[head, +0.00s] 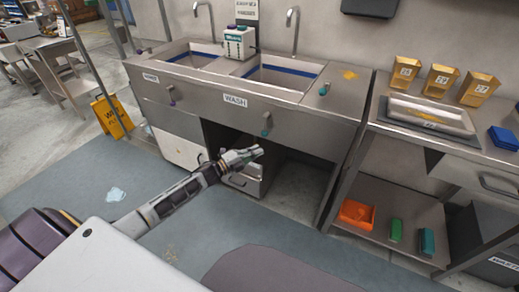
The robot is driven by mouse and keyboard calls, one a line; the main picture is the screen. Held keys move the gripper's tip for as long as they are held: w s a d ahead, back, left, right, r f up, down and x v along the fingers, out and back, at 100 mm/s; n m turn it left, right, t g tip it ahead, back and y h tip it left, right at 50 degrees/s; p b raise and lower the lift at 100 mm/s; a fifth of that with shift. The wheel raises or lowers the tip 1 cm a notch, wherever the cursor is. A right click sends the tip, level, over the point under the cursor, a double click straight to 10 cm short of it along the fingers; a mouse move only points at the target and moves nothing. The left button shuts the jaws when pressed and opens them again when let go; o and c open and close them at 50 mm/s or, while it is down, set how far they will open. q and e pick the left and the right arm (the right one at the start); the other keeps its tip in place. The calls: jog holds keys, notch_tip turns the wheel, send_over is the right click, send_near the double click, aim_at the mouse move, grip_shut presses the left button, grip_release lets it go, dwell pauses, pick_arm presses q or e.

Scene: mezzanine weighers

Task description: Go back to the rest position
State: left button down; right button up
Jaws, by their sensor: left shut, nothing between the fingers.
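My left gripper (247,155) is shut and empty. Its arm reaches in from the lower left, and the gripper shows in front of the open lower space of the steel sink unit (222,118). It appears to hold nothing. My right gripper does not show in the head view.
A steel table (357,137) at the right bears gold boxes (440,79), a scale (430,116) and a blue box (504,138). Its lower shelf holds an orange bin (357,213). A yellow wet-floor sign (112,116) stands at the left. The grey mat (70,182) has open room.

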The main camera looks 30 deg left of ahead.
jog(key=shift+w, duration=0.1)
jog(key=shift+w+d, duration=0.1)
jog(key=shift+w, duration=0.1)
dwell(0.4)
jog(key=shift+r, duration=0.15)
